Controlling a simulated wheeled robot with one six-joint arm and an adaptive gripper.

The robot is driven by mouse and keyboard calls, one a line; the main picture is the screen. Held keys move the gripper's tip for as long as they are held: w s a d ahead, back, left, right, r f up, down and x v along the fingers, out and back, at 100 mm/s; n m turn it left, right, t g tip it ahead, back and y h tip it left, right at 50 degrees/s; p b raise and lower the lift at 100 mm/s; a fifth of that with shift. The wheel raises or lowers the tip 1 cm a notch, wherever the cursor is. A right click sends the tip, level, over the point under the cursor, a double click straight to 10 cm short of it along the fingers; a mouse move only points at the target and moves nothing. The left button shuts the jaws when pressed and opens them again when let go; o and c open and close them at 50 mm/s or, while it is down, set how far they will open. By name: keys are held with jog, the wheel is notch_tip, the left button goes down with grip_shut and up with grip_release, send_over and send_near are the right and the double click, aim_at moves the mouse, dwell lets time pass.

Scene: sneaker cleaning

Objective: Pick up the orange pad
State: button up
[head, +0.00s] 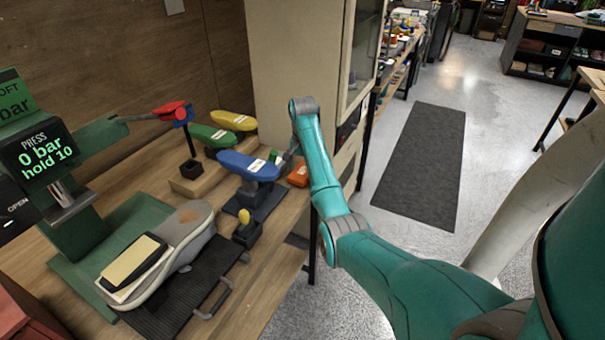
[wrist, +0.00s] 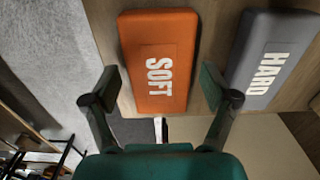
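The orange pad (wrist: 158,40) is marked SOFT and lies on the wooden bench in the wrist view. My gripper (wrist: 156,90) is open, with one finger on each side of the pad's lower part in the picture. Nothing is clearly held, and I cannot tell how far the fingertips are from the pad. In the head view the orange pad (head: 298,175) shows at the bench's right edge, partly hidden by my teal arm. My gripper is mostly hidden there.
A grey pad (wrist: 270,58) marked HARD lies close to the right finger. A blue form (head: 248,165) on a dark stand is left of the orange pad, with green (head: 213,136) and yellow (head: 234,120) forms behind. A cream cabinet (head: 295,60) stands behind. A sneaker (head: 190,238) lies nearer.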

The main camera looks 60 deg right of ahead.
jog(key=c, duration=0.9)
jog(key=shift+o, duration=0.2)
